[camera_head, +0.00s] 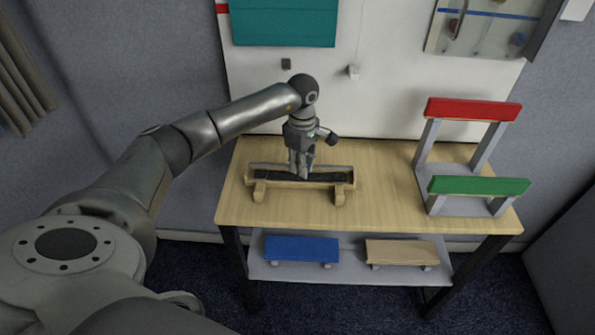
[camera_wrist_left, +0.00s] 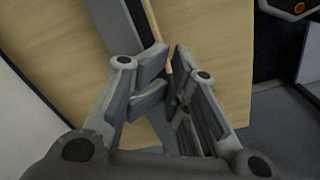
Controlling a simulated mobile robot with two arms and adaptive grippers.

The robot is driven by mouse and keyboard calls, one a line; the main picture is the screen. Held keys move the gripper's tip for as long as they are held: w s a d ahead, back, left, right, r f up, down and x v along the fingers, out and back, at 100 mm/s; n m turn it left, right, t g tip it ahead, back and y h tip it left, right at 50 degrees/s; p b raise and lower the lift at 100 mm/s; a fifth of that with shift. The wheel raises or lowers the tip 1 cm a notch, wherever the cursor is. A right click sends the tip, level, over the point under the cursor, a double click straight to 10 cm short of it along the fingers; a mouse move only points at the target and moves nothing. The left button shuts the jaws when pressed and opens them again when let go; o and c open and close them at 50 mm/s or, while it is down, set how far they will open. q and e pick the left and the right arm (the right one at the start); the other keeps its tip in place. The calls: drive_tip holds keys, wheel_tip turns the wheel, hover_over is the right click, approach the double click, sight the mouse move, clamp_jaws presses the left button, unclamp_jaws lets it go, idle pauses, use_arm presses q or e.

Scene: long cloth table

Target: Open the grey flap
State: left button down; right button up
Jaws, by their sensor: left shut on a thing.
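A long low wooden box (camera_head: 259,190) with a dark slot stands on the left half of the table. A grey strip, which looks like the grey flap (camera_head: 262,167), runs along its back edge; it also shows in the left wrist view (camera_wrist_left: 111,22). I cannot tell how far it is tilted. My left gripper (camera_head: 302,175) points down at the middle of the box. In the left wrist view its fingers (camera_wrist_left: 167,78) close around a thin wooden strip (camera_wrist_left: 157,30) beside the dark slot. The fingers hide the spot they hold. My right gripper is not in view.
A red-topped stand (camera_head: 472,110) and a green-topped stand (camera_head: 478,186) occupy the right of the table (camera_head: 380,205). A lower shelf holds a blue block (camera_head: 300,249) and a wooden block (camera_head: 402,252). A white board (camera_head: 395,90) stands behind. Free tabletop lies between box and stands.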

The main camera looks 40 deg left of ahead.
use_arm(q)
drive_tip(key=shift+w+a+f, duration=0.55)
drive_tip(key=shift+w+a, duration=0.15)
drive_tip(key=shift+a, duration=0.15)
drive_tip(key=shift+w+a+f+b, duration=0.45)
drive_tip(key=shift+w+f+b, duration=0.1)
drive_tip(key=shift+w, duration=0.15)
drive_tip(key=shift+w+a+b, duration=0.1)
drive_tip(key=shift+b, duration=0.2)
drive_tip(key=shift+w+a+r+b, duration=0.25)
drive_tip(key=shift+w+r+b, duration=0.1)
drive_tip(key=shift+w+b, duration=0.05)
drive_tip(key=shift+r+p, duration=0.5)
drive_tip(key=shift+p, duration=0.15)
drive_tip(key=shift+s+r+p, duration=0.1)
drive_tip(key=shift+r+p, duration=0.15)
drive_tip(key=shift+p, duration=0.25)
drive_tip(key=shift+s+d+r+p, duration=0.3)
drive_tip(key=shift+r+p, duration=0.15)
drive_tip(key=shift+r, duration=0.05)
drive_tip(key=shift+s+d+r+p, duration=0.3)
drive_tip(key=shift+r+p, duration=0.15)
drive_tip(key=shift+s+d+r+p, duration=0.25)
drive_tip(key=shift+s+r+p, duration=0.15)
drive_tip(key=shift+r+p, duration=0.25)
drive_tip(key=shift+s+d+r+p, duration=0.25)
drive_tip(key=shift+s+r+p, duration=0.15)
drive_tip(key=shift+r+p, duration=0.25)
